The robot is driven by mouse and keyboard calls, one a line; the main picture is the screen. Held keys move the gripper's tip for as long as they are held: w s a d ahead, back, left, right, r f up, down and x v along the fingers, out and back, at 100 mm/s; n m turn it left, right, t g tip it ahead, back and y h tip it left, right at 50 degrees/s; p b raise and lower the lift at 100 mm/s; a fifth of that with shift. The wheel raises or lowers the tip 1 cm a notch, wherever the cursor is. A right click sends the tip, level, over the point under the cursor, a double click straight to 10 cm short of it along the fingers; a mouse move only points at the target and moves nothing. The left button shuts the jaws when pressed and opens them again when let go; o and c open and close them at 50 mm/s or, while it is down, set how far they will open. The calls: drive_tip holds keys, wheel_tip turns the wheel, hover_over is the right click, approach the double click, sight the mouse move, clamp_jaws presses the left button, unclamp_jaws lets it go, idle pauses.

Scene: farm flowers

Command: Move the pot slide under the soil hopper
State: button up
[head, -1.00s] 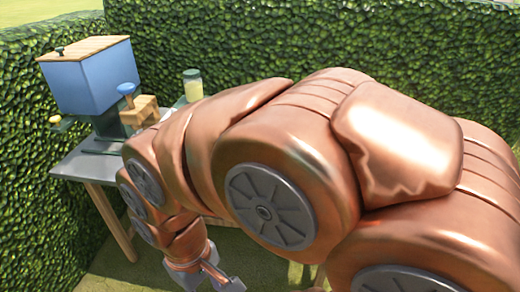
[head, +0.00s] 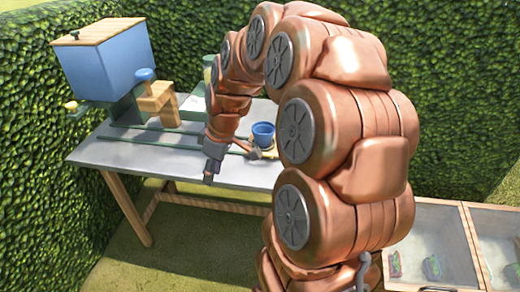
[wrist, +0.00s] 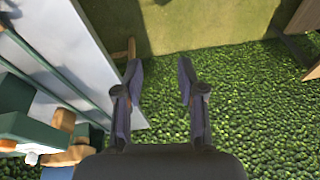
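In the head view the blue soil hopper (head: 105,65) with a wooden lid stands at the table's back left. A wooden block with a blue knob (head: 158,100) is beside it. A blue pot (head: 263,134) sits on the pot slide (head: 262,152), a light wooden piece right of the hopper, partly hidden by my arm. Green rails (head: 180,141) run along the table between them. My gripper (head: 210,172) hangs near the table's front edge, left of the pot and apart from it. In the wrist view my gripper (wrist: 160,68) is open and empty, its fingers apart beside the table edge.
The grey table (head: 130,155) has bare room along its front. A jar (head: 208,68) stands at the back, partly behind my arm. Hedges (head: 290,30) close off the back and left. Glass-topped boxes with plants (head: 430,245) are at the lower right.

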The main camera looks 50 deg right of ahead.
drive_tip(key=w+d+f+n+t+h, duration=0.1)
drive_tip(key=w+d+f+t, duration=0.15)
drive_tip(key=d, duration=1.05)
drive_tip(key=w+d+f+n+t, duration=0.1)
drive_tip(key=d+f, duration=0.2)
drive_tip(key=d, duration=1)
drive_tip(key=shift+p+x, duration=1.6)
drive_tip(key=shift+x, duration=2.25)
drive_tip(key=shift+a, duration=0.2)
clamp_jaws()
